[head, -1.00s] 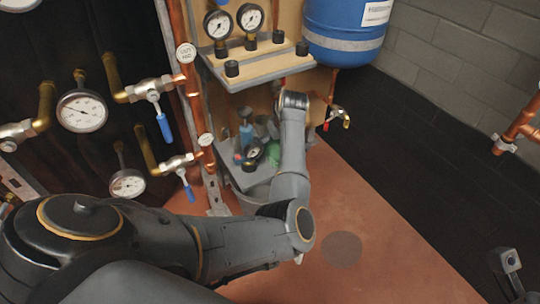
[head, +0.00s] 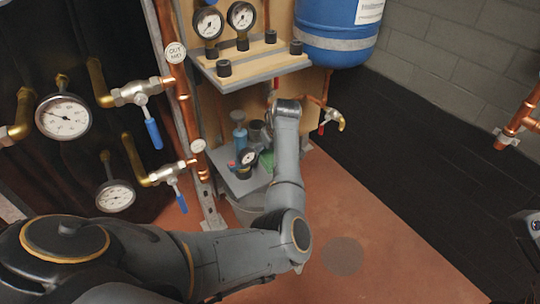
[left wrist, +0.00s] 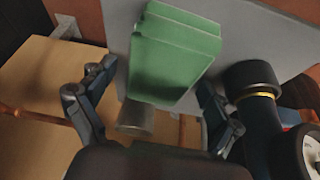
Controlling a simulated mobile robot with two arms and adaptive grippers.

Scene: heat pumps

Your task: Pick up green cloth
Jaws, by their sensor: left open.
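The green cloth (left wrist: 172,58) looks like a thick folded block in the left wrist view. It lies on a grey shelf (left wrist: 232,28). My left gripper (left wrist: 150,88) is open, with one finger on each side of the cloth's near end. I cannot tell whether the fingers touch it. In the head view only a small green bit of the cloth (head: 267,160) shows beside my left forearm, which hides the rest and most of the gripper. My right gripper cannot be made out.
On the lower shelf, a blue bottle (head: 240,135) and a small gauge (head: 247,157) stand close left of the cloth. An upper shelf (head: 262,68) with gauges is above. A blue tank (head: 335,25) and a brass tap (head: 335,119) are to the right. The floor at right is clear.

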